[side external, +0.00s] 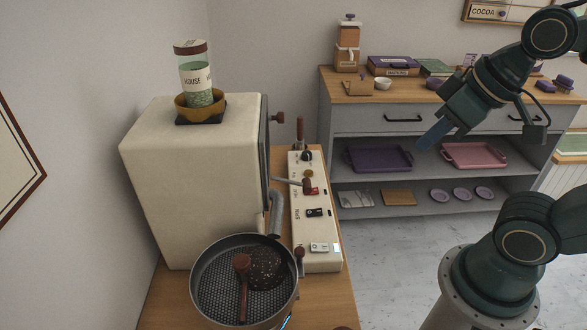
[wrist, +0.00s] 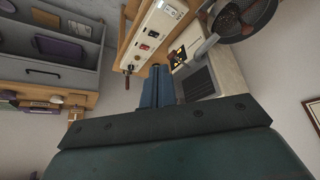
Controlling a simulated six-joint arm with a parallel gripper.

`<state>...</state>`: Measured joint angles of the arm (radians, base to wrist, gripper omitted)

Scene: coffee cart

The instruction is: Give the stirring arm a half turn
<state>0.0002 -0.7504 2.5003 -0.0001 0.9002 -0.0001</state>
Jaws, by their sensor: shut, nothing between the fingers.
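The stirring arm (side external: 243,288), brown with a rounded knob end, lies across the round perforated pan (side external: 212,300) at the front of the coffee cart. A dark heap of what look like beans (side external: 267,268) lies beside it. My gripper (side external: 428,142) is up in the air at the right, far from the pan and in front of the shelf unit. Its blue fingers (wrist: 158,76) are together and hold nothing.
A cream machine (side external: 190,170) with a green-filled jar (side external: 197,75) on top stands behind the pan. A switch panel (side external: 318,240) with knobs stands right of the pan. A grey shelf unit (side external: 345,122) with trays is at the back. Open air lies between my gripper and the cart.

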